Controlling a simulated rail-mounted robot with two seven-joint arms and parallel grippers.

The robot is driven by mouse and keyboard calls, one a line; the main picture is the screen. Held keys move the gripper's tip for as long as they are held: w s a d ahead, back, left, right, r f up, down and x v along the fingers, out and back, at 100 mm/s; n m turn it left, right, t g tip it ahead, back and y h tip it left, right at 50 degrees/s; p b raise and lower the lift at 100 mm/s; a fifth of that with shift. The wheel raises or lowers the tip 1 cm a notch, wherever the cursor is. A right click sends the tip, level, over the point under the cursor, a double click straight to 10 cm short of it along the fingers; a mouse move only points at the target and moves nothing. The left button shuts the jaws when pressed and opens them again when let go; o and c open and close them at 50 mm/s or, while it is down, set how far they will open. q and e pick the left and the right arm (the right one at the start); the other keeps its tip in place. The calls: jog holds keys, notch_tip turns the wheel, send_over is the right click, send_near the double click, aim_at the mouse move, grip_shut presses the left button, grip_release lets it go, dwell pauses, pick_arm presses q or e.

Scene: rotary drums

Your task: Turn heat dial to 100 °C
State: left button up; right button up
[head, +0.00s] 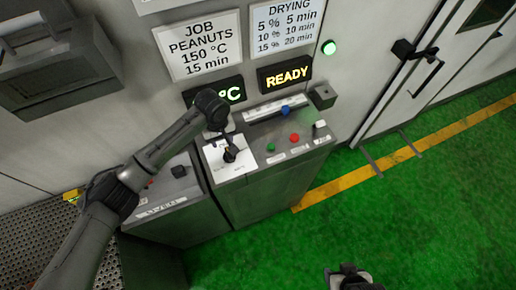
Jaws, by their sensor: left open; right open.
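The heat dial (230,156) is a dark knob on a white plate (213,158) with small markings on the control panel. My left gripper (227,144) is over the dial from above, its open fingers at or just above the knob. I cannot tell whether they touch it. The dial's pointer setting is not readable. A dark display (234,93) above shows green "°C"; my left wrist hides its digits. My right gripper (350,277) is open and empty at the bottom edge, over the green floor, far from the panel.
Beside the dial are a blue slider (286,111), a green button (271,147) and a red button (294,138). A "READY" display (285,74) and a green lamp (329,47) are above. The job sign (198,47) reads peanuts, 150 °C, 15 min. The green floor (420,220) is clear.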

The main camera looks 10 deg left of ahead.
aim_at(229, 153)
pick_arm(q)
jog(key=f, duration=0.4)
jog(key=w+f, duration=0.1)
jog(key=f, duration=0.8)
jog(key=shift+w+d+p, duration=0.3)
grip_shut()
